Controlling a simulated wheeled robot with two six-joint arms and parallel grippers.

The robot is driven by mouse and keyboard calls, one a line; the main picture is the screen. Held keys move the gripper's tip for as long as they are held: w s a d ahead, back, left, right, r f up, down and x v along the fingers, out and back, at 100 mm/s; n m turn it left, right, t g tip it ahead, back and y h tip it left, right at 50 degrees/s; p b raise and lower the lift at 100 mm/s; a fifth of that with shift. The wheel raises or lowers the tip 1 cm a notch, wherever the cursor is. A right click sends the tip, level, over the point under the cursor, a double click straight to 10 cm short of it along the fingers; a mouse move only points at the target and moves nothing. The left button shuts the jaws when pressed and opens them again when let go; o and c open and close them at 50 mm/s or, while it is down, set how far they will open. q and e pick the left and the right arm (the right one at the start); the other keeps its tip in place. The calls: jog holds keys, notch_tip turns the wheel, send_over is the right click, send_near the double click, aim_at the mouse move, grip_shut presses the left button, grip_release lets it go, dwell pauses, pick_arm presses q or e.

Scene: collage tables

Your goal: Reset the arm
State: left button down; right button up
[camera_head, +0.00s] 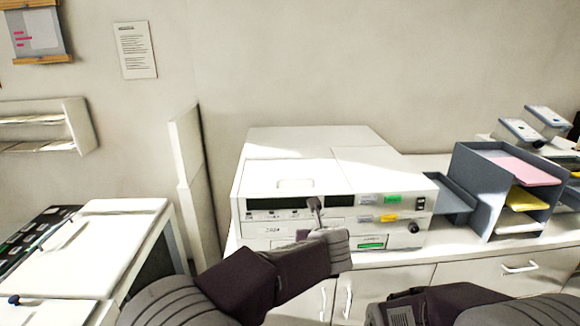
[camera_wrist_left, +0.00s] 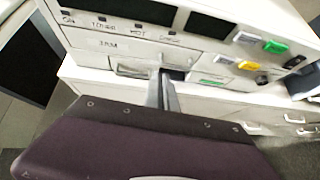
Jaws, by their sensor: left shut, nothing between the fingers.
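My left gripper (camera_head: 315,205) reaches up from the bottom of the head view. It is in front of the white machine (camera_head: 290,180) on the counter. In the left wrist view its fingers (camera_wrist_left: 162,85) are together with nothing held between them, pointing at the lower front of the machine. Whether the fingertips touch the machine front I cannot tell. Part of my right arm shows at the bottom right of the head view; its gripper is out of view.
A grey tray rack (camera_head: 475,200) with pink and yellow paper stands right of the machine on the white counter (camera_head: 445,242). A white cabinet (camera_head: 85,245) stands at left. The machine's front carries green and yellow labels and a black knob (camera_head: 413,228).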

pick_arm(q)
jog(key=w+a+r+t+y, duration=0.1)
jog(key=w+a+y, duration=0.1)
jog(key=a, duration=0.7)
jog(key=w+a+r+y, duration=0.1)
jog(key=w+a, duration=0.2)
jog(key=a, duration=0.5)
jog(key=s+a+f+m, duration=0.2)
jog(key=a+f+m, duration=0.1)
jog(key=a+m, duration=0.7)
jog(key=s+f+m+g, duration=0.3)
jog(key=s+f+m, duration=0.3)
jog(key=s+m, duration=0.2)
jog(key=s+a+f+m+g+h, duration=0.1)
jog(key=s+f+m+g, duration=0.3)
jog(key=s+f+m, duration=0.2)
jog(key=s+a+f+m+g+h, duration=0.1)
jog(key=s+f+m+g, duration=0.2)
jog(key=s+f+m, duration=0.3)
jog(key=s+m, duration=0.5)
jog(key=s, duration=0.3)
jog(key=shift+a+g, duration=0.25)
jog(key=shift+g, duration=0.05)
pick_arm(e)
jog(key=shift+a, duration=0.15)
pick_arm(q)
jog(key=shift+w, duration=0.1)
